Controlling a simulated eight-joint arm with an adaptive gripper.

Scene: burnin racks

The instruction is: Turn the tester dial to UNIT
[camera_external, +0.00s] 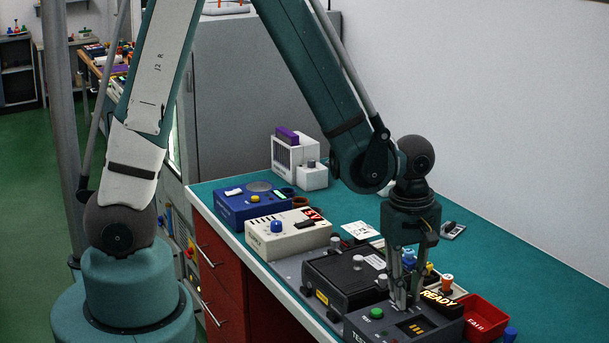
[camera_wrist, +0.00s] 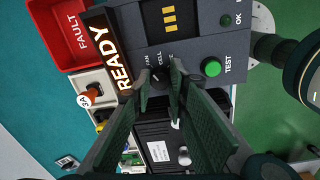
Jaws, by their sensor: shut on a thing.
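The tester (camera_external: 435,325) is a dark grey box at the front right of the bench, with a lit READY sign, a green TEST button and yellow bars. In the wrist view its panel (camera_wrist: 196,38) fills the top. My gripper (camera_external: 405,304) points down onto the panel. In the wrist view my gripper (camera_wrist: 160,78) is shut on the small dark dial, which sits between the fingertips and is mostly hidden by them. A label reading CELL shows beside the dial, with another partly covered. The UNIT mark and the dial's pointer cannot be made out.
A red FAULT bin (camera_external: 486,316) stands right of the tester. A black case (camera_external: 335,276) lies behind it. Orange and yellow knobbed pieces stand close to my gripper. A cream box (camera_external: 290,236) and a blue box (camera_external: 250,205) stand further back.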

